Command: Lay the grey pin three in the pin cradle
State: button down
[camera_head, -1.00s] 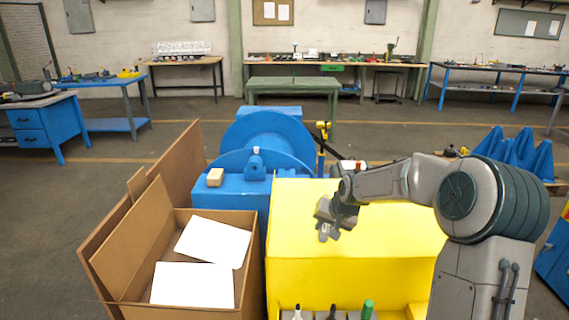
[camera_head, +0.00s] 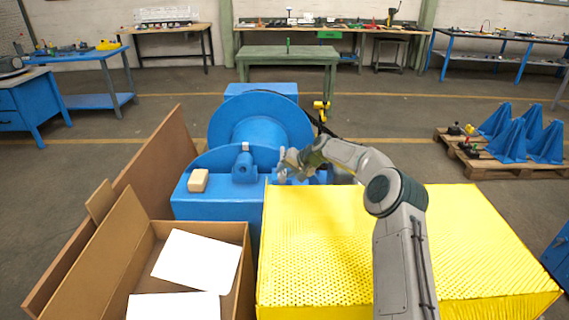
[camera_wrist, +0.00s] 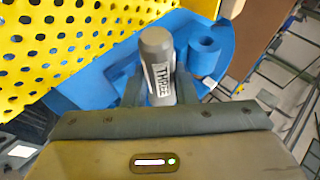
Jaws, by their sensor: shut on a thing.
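The grey pin three (camera_wrist: 158,66) stands in my gripper in the wrist view, with the label THREE facing the camera. My gripper (camera_wrist: 148,92) is shut on it, a dark finger at each side. In the head view my gripper (camera_head: 289,164) is over the blue machine base, just right of a blue block with a round bore (camera_head: 245,168). That block also shows in the wrist view (camera_wrist: 206,58), beyond and right of the pin, apart from it. The pin is hard to make out in the head view. I cannot tell which part is the pin cradle.
A perforated yellow guard (camera_head: 320,235) stands in front of the blue base and close to my gripper at left in the wrist view. A large blue wheel (camera_head: 260,122) is behind. A tan block (camera_head: 198,180) sits on the base. An open cardboard box (camera_head: 240,232) stands left.

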jog(key=shift+w+a, duration=0.1)
jog(key=shift+w, duration=0.1)
jog(key=shift+s+a+f, duration=0.15)
jog(key=shift+f, duration=0.3)
jog(key=shift+f+b, duration=1)
jog(key=shift+f, duration=1.4)
jog(key=shift+f+b, duration=0.75)
jog(key=shift+b, duration=0.05)
jog(key=shift+f, duration=0.15)
jog(key=c, duration=1.1)
grip_release()
jog(key=shift+f, duration=0.2)
